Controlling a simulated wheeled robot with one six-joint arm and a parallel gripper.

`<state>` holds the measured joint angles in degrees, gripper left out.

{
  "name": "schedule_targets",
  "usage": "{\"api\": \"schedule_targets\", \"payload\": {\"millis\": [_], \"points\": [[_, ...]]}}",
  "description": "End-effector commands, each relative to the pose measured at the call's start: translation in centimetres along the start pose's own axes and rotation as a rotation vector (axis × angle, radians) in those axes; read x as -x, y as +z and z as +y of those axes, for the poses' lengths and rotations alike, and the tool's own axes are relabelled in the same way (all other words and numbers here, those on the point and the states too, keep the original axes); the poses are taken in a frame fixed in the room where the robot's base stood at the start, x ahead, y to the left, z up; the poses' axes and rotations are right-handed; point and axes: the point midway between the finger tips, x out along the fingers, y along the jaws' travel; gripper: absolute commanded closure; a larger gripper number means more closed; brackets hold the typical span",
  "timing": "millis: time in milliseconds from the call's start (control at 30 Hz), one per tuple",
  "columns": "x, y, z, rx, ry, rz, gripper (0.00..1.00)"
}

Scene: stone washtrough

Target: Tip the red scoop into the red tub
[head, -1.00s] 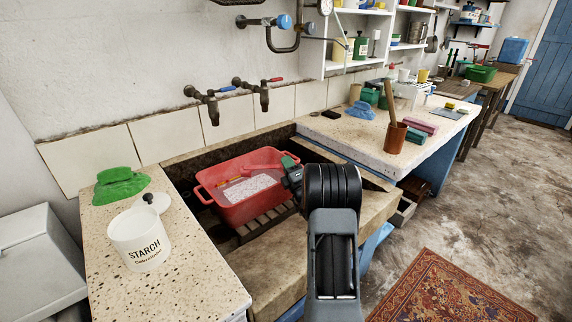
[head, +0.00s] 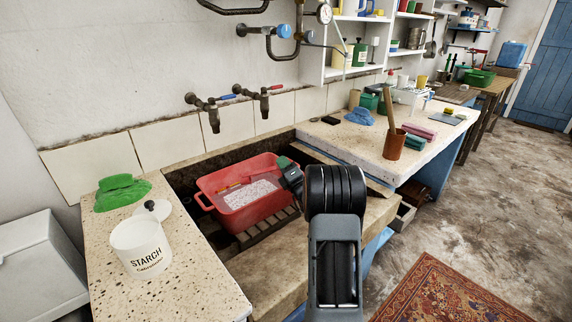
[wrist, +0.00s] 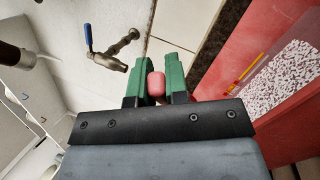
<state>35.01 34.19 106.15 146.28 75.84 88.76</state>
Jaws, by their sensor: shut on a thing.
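The red tub (head: 226,213) sits in the stone trough in the head view, with white speckled stuff on its floor. It also shows at the right of the wrist view (wrist: 228,70). My gripper (wrist: 154,74) has green fingers shut on a rounded pinkish-red end, seemingly the handle of the red scoop (wrist: 156,84). The rest of the scoop is hidden, so its tilt and contents cannot be told. In the head view my gripper (head: 284,165) is at the tub's right rim, mostly hidden by my own wrist.
An orange-yellow stick (head: 230,187) lies in the tub. Two wall taps (head: 264,101) stick out behind the trough. The right counter holds a brown pot (head: 393,146) and a blue cloth (head: 358,117).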

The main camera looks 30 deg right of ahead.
Motion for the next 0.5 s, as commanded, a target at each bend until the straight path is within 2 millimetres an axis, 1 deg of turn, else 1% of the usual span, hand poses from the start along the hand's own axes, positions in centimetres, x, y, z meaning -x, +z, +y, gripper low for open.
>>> {"api": "schedule_targets", "payload": {"millis": [33, 100, 400, 500], "points": [[-0.31, 0.06, 0.62, 0.018, -0.008, 0.011, 1.0], [-0.46, -0.03, 0.83, 0.041, -0.016, 0.023, 1.0], [-0.43, -0.46, 0.37, 0.074, -0.027, 0.04, 1.0], [-0.53, -0.46, 0.62, 0.081, -0.029, 0.044, 1.0]]}}
